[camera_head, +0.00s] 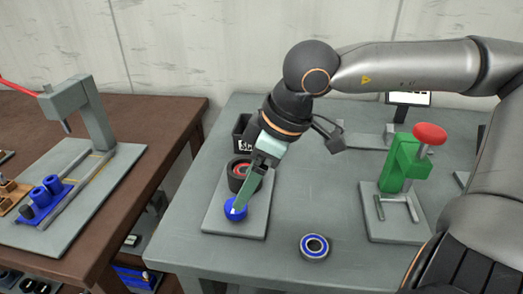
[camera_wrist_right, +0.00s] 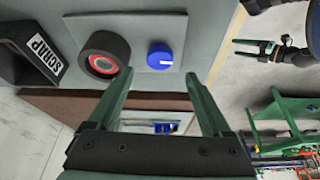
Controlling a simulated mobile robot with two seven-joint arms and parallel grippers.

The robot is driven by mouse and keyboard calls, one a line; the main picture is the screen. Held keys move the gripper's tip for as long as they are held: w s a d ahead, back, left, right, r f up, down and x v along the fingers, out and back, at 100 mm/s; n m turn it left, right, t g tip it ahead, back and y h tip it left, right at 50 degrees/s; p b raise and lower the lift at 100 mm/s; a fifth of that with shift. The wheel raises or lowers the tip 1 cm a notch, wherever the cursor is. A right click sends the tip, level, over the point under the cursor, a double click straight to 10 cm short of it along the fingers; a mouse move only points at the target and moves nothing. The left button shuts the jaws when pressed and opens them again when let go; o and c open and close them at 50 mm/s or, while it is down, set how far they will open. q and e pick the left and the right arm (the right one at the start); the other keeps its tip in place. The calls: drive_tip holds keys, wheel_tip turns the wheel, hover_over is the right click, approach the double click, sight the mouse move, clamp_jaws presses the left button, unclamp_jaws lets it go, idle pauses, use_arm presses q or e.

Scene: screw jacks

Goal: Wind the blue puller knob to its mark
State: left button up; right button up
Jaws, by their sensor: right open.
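The blue knob (camera_head: 236,211) sits on a light plate on the grey table, just in front of a dark round part with a red ring (camera_head: 238,178). In the right wrist view the knob (camera_wrist_right: 161,58) shows a short white line on its face. I cannot make out a separate mark on the plate. My right gripper (camera_wrist_right: 158,78) is open and empty, its green fingers spread to either side of the knob in that view. In the head view a finger partly covers the knob; contact is unclear. My left gripper (camera_wrist_right: 240,47) seems to show small at the right wrist view's upper right.
A black SCRAP bin (camera_wrist_right: 38,55) stands beyond the dark round part. A blue-ringed bearing (camera_head: 314,247) lies right of the plate. A green press with a red knob (camera_head: 430,133) stands further right. A brown table (camera_head: 160,135) with another press stands left, across a gap.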

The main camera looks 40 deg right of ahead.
drive_tip(key=p+v, duration=0.1)
drive_tip(key=v, duration=0.5)
drive_tip(key=shift+r, duration=0.3)
drive_tip(key=shift+s, duration=0.2)
